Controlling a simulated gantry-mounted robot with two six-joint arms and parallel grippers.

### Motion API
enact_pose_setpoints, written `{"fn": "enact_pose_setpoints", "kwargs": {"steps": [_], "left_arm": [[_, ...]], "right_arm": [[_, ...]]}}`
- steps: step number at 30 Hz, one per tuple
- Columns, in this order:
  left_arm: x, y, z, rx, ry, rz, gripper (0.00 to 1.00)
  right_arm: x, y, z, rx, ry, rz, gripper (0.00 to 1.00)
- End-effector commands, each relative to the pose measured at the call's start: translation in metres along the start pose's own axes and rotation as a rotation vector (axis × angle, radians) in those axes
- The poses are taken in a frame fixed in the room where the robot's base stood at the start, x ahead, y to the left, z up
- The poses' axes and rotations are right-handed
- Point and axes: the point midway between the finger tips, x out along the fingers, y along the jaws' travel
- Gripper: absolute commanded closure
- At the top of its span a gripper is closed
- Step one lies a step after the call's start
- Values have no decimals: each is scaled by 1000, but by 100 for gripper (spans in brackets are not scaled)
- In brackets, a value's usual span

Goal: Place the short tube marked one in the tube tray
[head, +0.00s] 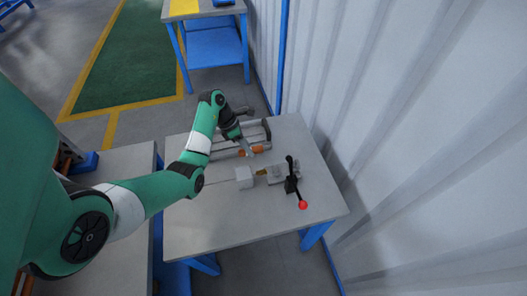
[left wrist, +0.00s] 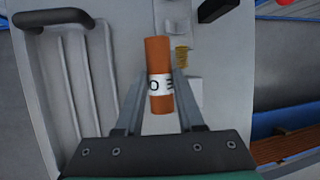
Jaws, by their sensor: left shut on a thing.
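The short tube (left wrist: 158,55) is orange-brown with a white label band carrying dark characters, of which I can read an O and one unclear mark. My left gripper (left wrist: 159,88) is shut on it, one finger on each side of the label. In the head view the tube (head: 255,150) shows at the tip of my left gripper (head: 248,147). The grey tube tray (left wrist: 55,70), with long grooves and a dark bar handle, lies left of the tube in the left wrist view. In the head view the tray (head: 228,153) is partly behind the arm. My right gripper is not in view.
A clamp fixture with a black lever (head: 291,178) and red knob (head: 303,205) stands right of the gripper. A small brass piece (left wrist: 182,55) and a pale block (head: 244,177) are near it. The table's front (head: 235,220) is clear.

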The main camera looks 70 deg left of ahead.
Motion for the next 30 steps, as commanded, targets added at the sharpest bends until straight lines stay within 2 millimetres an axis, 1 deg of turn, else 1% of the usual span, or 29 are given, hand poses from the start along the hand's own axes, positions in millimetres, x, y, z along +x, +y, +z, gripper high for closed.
{"fn": "enact_pose_setpoints", "kwargs": {"steps": [1, 2, 8, 11, 14, 17, 20, 21, 29, 30], "left_arm": [[-6, 2, -2, 0, -1, 0, 100], [-7, 2, -4, 0, 0, 0, 100], [-12, 3, -6, 1, 0, -1, 100], [-23, 0, -1, 1, -1, 0, 100], [-43, -4, 8, 1, -1, 0, 100], [-73, -10, 20, 1, -1, 0, 100], [-108, -18, 34, 1, -1, 0, 100], [-122, -21, 40, 1, -1, 0, 100], [-211, -40, 77, 1, 0, -1, 100], [-225, -43, 83, 1, 0, -1, 100]], "right_arm": [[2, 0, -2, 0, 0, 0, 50], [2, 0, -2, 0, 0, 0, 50], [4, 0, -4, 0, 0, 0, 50], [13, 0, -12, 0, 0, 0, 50], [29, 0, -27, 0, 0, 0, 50], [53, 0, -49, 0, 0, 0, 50], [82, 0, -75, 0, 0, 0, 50], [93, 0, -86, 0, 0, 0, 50], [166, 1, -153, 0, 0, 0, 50], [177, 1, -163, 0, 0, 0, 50]]}}
